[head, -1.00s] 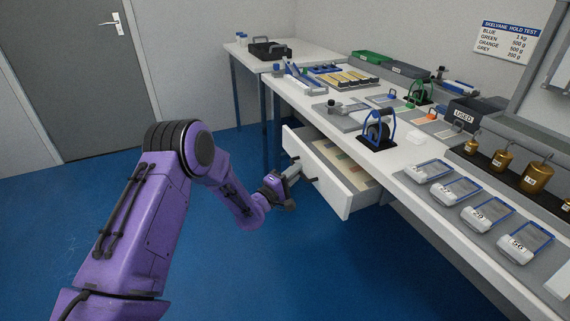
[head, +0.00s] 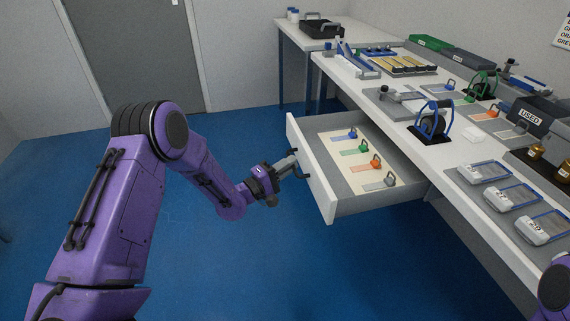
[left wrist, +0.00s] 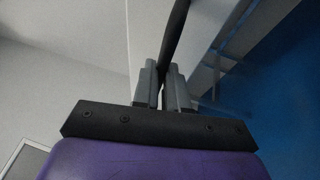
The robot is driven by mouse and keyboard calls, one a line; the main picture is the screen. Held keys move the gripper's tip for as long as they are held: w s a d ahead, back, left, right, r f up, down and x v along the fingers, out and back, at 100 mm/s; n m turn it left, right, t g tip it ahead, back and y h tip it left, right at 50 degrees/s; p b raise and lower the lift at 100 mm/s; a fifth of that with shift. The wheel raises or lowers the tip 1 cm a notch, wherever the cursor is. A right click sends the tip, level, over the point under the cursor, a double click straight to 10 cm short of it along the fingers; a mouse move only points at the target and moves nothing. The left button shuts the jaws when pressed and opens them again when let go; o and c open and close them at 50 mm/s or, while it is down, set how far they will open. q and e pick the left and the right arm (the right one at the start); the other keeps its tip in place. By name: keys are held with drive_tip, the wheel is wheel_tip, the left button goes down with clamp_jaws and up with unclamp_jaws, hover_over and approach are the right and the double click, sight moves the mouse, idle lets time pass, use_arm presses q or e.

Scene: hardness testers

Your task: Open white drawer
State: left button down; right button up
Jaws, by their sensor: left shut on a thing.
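The white drawer (head: 318,182) stands pulled well out from under the bench in the head view. Inside it lie several coloured tags with clips, in blue, green, orange and grey, on a pale liner. My left gripper (head: 295,165) is at the drawer's front, shut on its dark handle (head: 304,176). In the left wrist view the two grey fingers (left wrist: 163,88) close on the dark handle bar (left wrist: 175,40), with the white drawer front beside it. My right gripper is not in view; only a bit of purple arm shows at the lower right.
The white bench (head: 462,150) carries a blue-framed tester (head: 432,122), a green-framed one (head: 482,85), numbered trays (head: 484,172) and a USED bin (head: 530,115). A black tray (head: 322,28) sits on the far table. The blue floor before the drawer is clear.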

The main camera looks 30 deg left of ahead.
use_arm(q)
drive_tip(key=c, duration=1.2)
unclamp_jaws()
drive_tip(key=shift+s, duration=0.1)
drive_tip(key=v, duration=1)
drive_tip(key=shift+s+a, duration=0.15)
drive_tip(key=shift+f, duration=0.1)
